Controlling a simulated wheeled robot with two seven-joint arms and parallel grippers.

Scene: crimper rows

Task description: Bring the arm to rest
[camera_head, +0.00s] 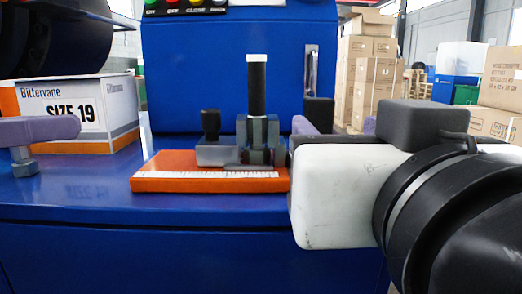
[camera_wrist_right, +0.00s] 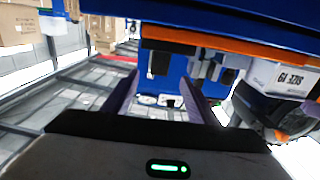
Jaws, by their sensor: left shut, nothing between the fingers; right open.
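My right arm comes in from the right in the head view, its white wrist housing large in front of the bench. My right gripper (camera_wrist_right: 160,92) is open in the right wrist view, with its two purple fingers apart and nothing held between them. In the head view its fingers are mostly hidden behind the wrist. It is beside the right end of the orange base. My left gripper (camera_head: 38,131) is at the left edge, shut and empty, above the blue bench top and in front of a carton. Most of the left arm is out of view.
An orange base (camera_head: 160,182) with a ruler strip carries a grey fixture (camera_head: 262,140) with an upright black handle (camera_head: 257,88). It sits on the blue bench (camera_head: 75,200) before a blue machine (camera_head: 225,60). A Bittervane carton (camera_head: 75,105) stands left. Stacked boxes (camera_head: 370,70) are behind.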

